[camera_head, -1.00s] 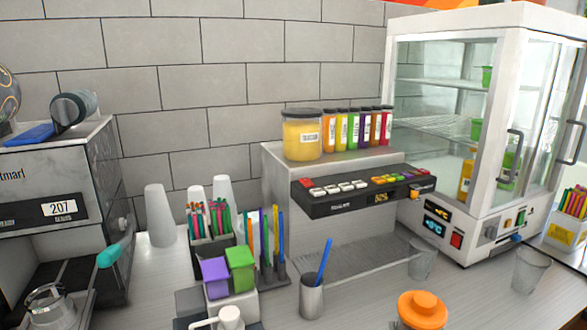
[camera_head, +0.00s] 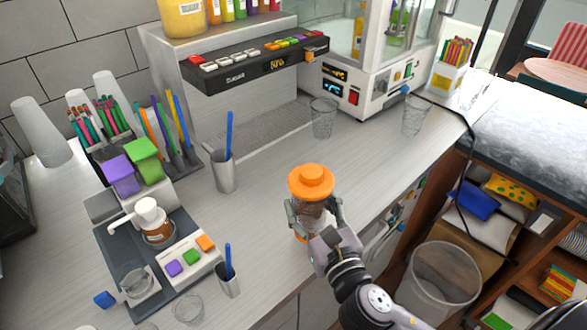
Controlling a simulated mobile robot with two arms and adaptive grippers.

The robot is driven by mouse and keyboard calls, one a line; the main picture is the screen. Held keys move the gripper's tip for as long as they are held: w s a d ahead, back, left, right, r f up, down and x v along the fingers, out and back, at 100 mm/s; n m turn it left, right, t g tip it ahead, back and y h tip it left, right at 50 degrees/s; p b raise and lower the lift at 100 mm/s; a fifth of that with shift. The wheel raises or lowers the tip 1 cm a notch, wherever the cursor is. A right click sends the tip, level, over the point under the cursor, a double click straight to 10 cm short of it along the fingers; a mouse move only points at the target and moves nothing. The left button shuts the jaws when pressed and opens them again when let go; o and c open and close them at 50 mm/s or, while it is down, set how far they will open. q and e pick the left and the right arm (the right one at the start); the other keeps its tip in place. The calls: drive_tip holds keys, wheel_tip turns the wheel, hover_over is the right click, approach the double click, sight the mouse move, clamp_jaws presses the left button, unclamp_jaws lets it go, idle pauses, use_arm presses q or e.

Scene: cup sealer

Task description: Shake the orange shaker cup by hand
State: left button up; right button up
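The orange shaker cup (camera_head: 312,182) is upright near the counter's front edge, with an orange lid, a clear body and an orange base. My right gripper (camera_head: 314,213) reaches in from the lower right, with one finger on each side of the cup's body below the lid. The fingers are very close to the body, but I cannot tell whether they press on it. My gripper partly hides the lower body and base. My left gripper is not in view.
Clear glasses (camera_head: 323,118) stand behind on the counter (camera_head: 262,205). A metal cup with a blue straw (camera_head: 224,168) and a dispenser tray (camera_head: 165,245) are to the left. The sealer machine (camera_head: 225,85) is at the back. A bin (camera_head: 440,280) stands right, below the counter.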

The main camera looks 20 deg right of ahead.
drive_tip(key=a, duration=1.4)
drive_tip(key=shift+s+a+r+m+h, duration=0.2)
drive_tip(key=shift+r+m+h, duration=0.1)
drive_tip(key=shift+m, duration=0.1)
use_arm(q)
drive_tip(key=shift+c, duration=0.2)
use_arm(e)
drive_tip(key=shift+w, duration=0.1)
